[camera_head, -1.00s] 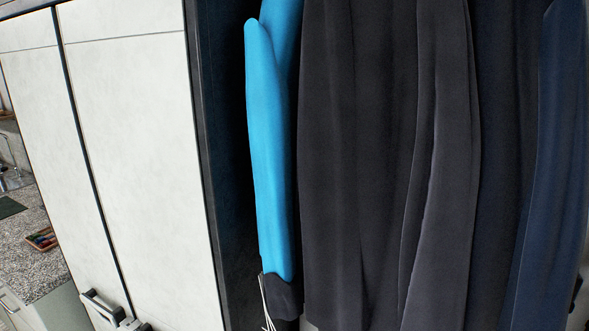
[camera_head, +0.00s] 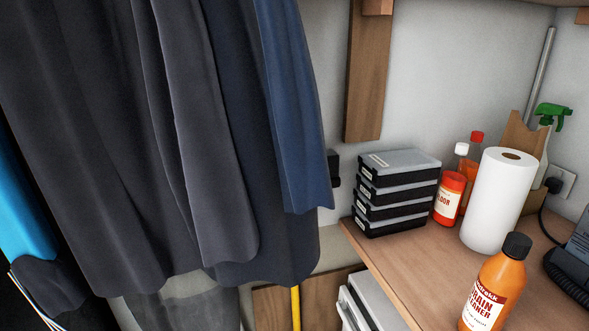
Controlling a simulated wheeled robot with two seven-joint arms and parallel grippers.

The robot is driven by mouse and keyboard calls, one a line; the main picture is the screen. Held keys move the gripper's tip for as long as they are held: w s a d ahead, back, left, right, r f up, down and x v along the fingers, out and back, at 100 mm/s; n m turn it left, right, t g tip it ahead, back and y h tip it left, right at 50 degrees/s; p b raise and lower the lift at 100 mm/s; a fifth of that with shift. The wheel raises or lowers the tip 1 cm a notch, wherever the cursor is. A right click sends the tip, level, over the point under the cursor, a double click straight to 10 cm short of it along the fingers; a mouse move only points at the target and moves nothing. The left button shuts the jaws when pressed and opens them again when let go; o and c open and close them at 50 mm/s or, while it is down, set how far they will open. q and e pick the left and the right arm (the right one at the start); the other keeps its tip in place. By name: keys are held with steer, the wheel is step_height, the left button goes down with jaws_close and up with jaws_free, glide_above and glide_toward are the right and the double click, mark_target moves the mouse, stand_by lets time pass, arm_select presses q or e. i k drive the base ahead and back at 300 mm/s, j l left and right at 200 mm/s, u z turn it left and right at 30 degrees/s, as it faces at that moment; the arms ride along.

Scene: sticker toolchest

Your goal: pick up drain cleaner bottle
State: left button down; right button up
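The drain cleaner bottle (camera_head: 493,289) is orange with a black cap and a label that reads in part "RAIN CLEANER". It stands upright near the front of the wooden shelf top (camera_head: 395,262), at the lower right of the head view. Its base is cut off by the bottom edge of the picture. Neither of my grippers shows in the view.
A paper towel roll (camera_head: 496,200), a red bottle labelled "FLOOR" (camera_head: 449,197), stacked black cases (camera_head: 396,190) and a green-topped spray bottle (camera_head: 552,118) stand behind it. A black telephone (camera_head: 574,262) is at the right. Hanging dark clothes (camera_head: 170,140) fill the left.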

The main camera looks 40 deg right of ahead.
mark_target(501, 281)
steer(key=z, duration=2.35)
